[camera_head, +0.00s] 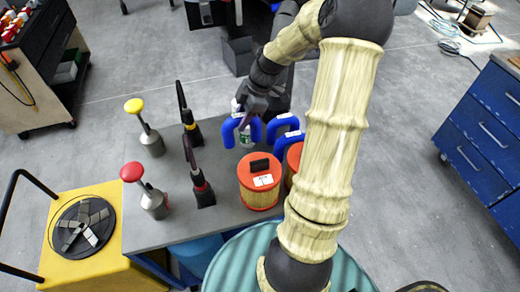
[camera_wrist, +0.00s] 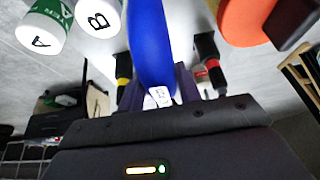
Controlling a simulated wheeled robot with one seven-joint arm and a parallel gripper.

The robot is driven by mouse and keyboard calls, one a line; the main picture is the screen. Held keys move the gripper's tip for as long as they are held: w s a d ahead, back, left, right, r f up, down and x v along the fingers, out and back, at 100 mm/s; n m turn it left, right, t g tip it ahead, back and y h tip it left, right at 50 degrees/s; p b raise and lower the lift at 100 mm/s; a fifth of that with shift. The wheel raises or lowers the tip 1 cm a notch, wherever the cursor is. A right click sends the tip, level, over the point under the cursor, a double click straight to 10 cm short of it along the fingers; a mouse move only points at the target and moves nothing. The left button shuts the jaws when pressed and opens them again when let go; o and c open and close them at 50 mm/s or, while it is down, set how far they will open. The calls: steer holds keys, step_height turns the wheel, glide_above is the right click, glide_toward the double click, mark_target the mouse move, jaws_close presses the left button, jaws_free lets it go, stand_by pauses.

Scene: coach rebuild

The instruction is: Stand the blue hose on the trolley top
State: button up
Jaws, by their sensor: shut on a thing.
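My gripper (camera_head: 247,112) is over the back of a grey-topped table (camera_head: 150,95), shut on a bent blue hose (camera_head: 229,133). In the wrist view the hose (camera_wrist: 152,45) rises between the two fingers (camera_wrist: 158,92), with a small white label near the grip. Whether the hose touches the table is unclear. A yellow platform (camera_head: 100,283) with a black handle is at the lower left. I cannot tell which surface is the trolley top.
Orange filters (camera_head: 258,197), yellow-topped (camera_head: 147,137) and red-topped (camera_head: 153,200) cans and dark-handled tools (camera_head: 201,185) stand on the table. A blue drawer cabinet (camera_head: 490,125) is at right.

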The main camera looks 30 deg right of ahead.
steer(key=shift+f+p, duration=0.5)
steer(key=shift+f, duration=4.4)
steer(key=o, duration=1.2)
steer(key=shift+f, duration=0.1)
steer(key=b+v, duration=0.1)
steer(key=v, duration=1.1)
